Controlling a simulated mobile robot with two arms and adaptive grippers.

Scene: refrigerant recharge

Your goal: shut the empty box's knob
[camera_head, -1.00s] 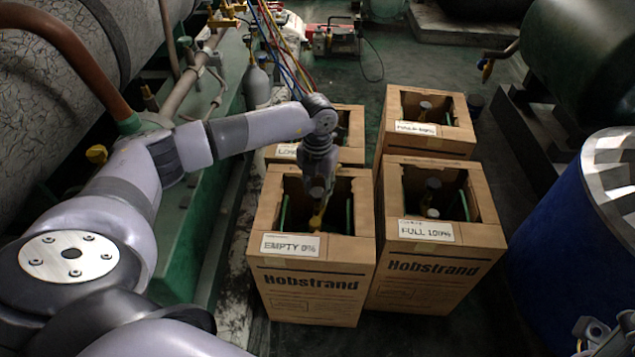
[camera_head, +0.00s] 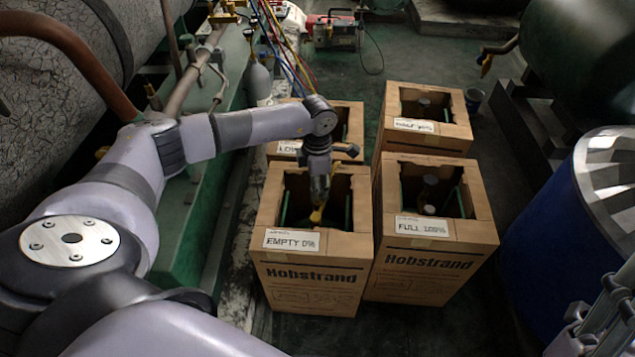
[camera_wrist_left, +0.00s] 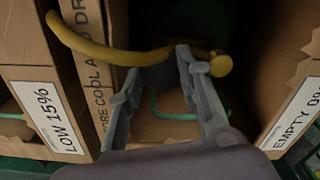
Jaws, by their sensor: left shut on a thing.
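The empty box (camera_head: 312,280) is an open-topped cardboard box with an "EMPTY 0%" label, in the front middle of the head view. My left gripper (camera_head: 318,197) reaches down into its opening. A yellow fitting (camera_head: 317,214) shows just below the fingers. In the left wrist view, my left gripper (camera_wrist_left: 158,66) has its fingers on either side of a dark round top (camera_wrist_left: 160,76), with a yellow hose (camera_wrist_left: 100,48) crossing beyond them. The left gripper is shut on the knob, which the fingers mostly hide. My right gripper (camera_head: 598,318) shows only partly at the lower right.
The full box (camera_head: 432,270) stands close on the right, with another box (camera_head: 425,135) behind it. The low box (camera_head: 352,150) is directly behind the empty box. A blue drum (camera_head: 545,240) stands at the right; green machinery lies along the left.

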